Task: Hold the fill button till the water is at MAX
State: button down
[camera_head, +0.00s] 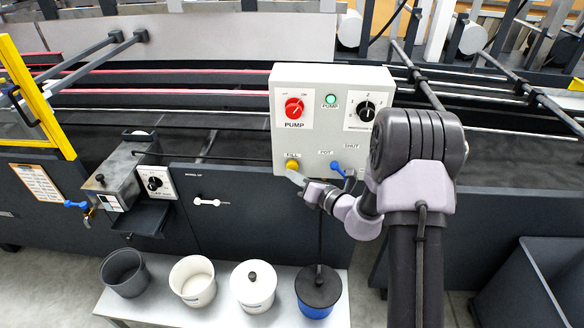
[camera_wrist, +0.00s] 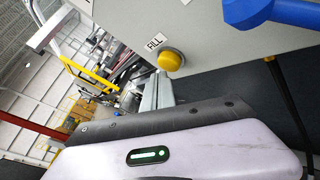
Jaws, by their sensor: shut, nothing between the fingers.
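The yellow FILL button (camera_head: 292,165) sits at the lower left of the grey pump control box (camera_head: 335,140). It also shows in the wrist view (camera_wrist: 170,60), beside its FILL label. My gripper (camera_head: 296,178) is shut and empty, its tip just below the button in the head view. In the wrist view the grey fingers (camera_wrist: 158,92) end close to the button. I cannot tell whether they touch it or whether it is pressed in. I see no water level or MAX mark in either view.
A blue POT handle (camera_head: 337,168) sits right of the button, close to my wrist. The box also carries a red PUMP knob (camera_head: 294,108), a green lamp (camera_head: 331,99) and a black dial (camera_head: 367,109). Below, several pots stand on a light bench (camera_head: 222,313).

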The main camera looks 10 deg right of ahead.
jog(key=shift+w+d, duration=0.2)
jog(key=shift+w, duration=0.4)
dwell(0.6)
dwell(2.2)
jog(key=shift+s+a, duration=0.25)
jog(key=shift+s, duration=0.65)
jog(key=s, duration=0.1)
jog(key=s+a, duration=0.1)
jog(key=s, duration=0.2)
jog(key=shift+s+a+b, duration=0.3)
jog(key=shift+s, duration=0.05)
